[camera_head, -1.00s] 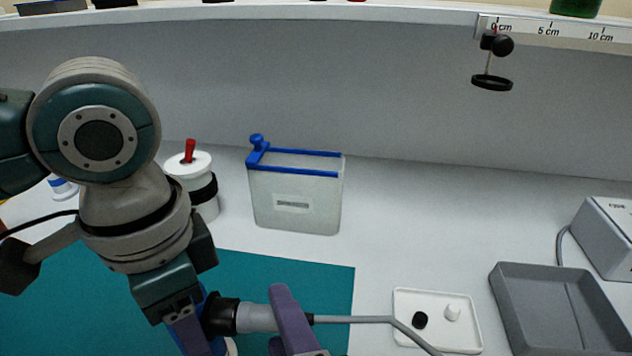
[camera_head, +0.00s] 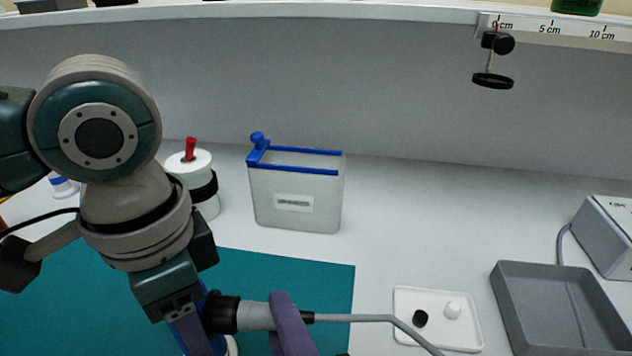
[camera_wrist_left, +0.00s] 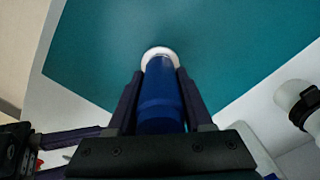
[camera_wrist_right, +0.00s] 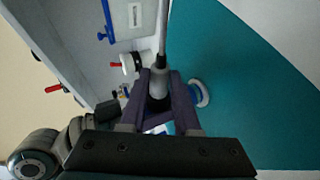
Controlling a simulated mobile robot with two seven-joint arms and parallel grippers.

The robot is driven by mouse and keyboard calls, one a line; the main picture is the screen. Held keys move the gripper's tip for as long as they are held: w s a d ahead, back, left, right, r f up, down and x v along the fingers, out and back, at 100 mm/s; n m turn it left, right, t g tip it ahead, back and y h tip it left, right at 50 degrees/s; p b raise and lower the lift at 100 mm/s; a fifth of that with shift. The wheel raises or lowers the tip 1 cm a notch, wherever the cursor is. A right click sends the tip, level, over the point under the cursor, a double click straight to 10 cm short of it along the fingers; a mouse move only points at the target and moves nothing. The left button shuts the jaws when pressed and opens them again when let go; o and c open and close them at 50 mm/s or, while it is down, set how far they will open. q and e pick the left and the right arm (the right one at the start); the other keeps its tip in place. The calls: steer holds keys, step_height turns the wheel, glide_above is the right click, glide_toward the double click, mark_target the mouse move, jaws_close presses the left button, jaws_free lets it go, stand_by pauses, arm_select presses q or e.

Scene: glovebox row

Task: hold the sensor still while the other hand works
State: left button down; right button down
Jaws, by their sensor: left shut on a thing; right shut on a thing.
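The sensor has a blue body and a white end (camera_wrist_left: 160,54). In the left wrist view, my left gripper (camera_wrist_left: 158,88) is shut around the blue body (camera_wrist_left: 160,100), over the teal mat (camera_wrist_left: 235,45). In the head view my left arm hides most of the sensor. My right gripper (camera_head: 282,322) is shut on a grey cable connector (camera_head: 255,317). The connector's black collar (camera_head: 221,315) lies against the sensor's side; I cannot tell whether it is seated. The connector also shows between the right fingers in the right wrist view (camera_wrist_right: 158,84).
The grey cable (camera_head: 355,318) runs right, past a white tray (camera_head: 399,338) with a black and a white piece. A grey bin (camera_head: 510,312) and a grey box (camera_head: 606,232) stand farther right. A blue-rimmed container (camera_head: 295,218) and a white red-handled jar (camera_head: 207,206) stand behind.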

steer(key=shift+w+d, duration=0.1)
steer(key=shift+d, duration=1.5)
stand_by(0.6)
steer(key=shift+w+d, duration=0.2)
steer(key=shift+d, duration=2.2)
step_height(320, 180, up, 7)
arm_select(q)
jaws_free()
stand_by(0.4)
